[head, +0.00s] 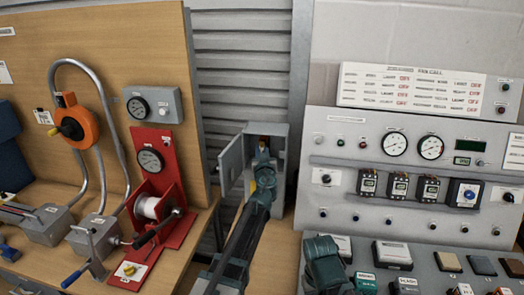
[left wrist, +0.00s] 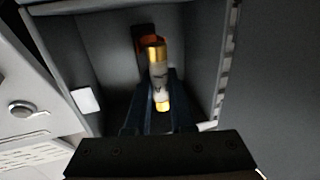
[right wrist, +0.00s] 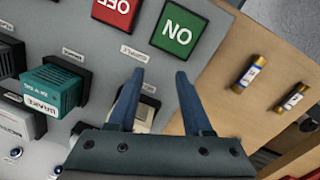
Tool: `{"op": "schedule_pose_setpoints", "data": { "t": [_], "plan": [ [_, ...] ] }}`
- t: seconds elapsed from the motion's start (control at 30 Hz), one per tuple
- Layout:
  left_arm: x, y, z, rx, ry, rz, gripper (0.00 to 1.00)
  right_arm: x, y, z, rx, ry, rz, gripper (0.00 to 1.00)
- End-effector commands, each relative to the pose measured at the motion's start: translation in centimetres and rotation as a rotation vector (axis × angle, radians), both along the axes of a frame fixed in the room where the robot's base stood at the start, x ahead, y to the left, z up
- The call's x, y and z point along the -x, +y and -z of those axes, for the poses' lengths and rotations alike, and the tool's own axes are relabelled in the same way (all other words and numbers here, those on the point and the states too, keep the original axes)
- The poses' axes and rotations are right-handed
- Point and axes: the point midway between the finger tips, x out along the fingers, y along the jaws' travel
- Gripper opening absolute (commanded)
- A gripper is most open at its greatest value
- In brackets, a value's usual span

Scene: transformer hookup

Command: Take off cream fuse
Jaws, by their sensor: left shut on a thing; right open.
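The cream fuse (left wrist: 158,77) has brass end caps and stands upright inside an open grey box (head: 281,165). My left gripper (left wrist: 158,97) is shut on the fuse's body, with a finger on each side. The upper cap shows above the fingers, close to an orange-brown clip at the back wall. I cannot tell whether the fuse is still seated. In the head view my left gripper (head: 263,150) reaches into the box. My right gripper (right wrist: 160,75) is open and empty above a grey panel, near the green ON plate (right wrist: 180,28).
The box door (head: 231,165) hangs open at the left. Two loose brass-capped fuses, one (right wrist: 250,74) and another (right wrist: 292,98), lie on a wooden surface in the right wrist view. A gauge panel (head: 455,205) stands right of the box, a red winch stand (head: 180,219) left.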

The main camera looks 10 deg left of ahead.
Motion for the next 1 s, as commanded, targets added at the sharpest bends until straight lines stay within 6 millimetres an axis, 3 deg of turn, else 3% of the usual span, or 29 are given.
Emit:
{"op": "schedule_pose_setpoints", "data": {
  "t": [0.27,0.8,1.0],
  "plan": [
    [0.4,0.0,0.0,0.0,0.0,0.0,0.0,0.0,0.0,0.0,0.0,0.0,0.0,0.5],
    [4.4,0.0,0.0,0.0,0.0,0.001,0.0,0.0,0.0,0.0,0.0,0.0,0.0,0.5],
    [5.1,0.0,0.0,0.0,0.0,0.0,0.0,0.0,0.0,0.0,0.0,0.0,0.0,0.5]
  ]
}}
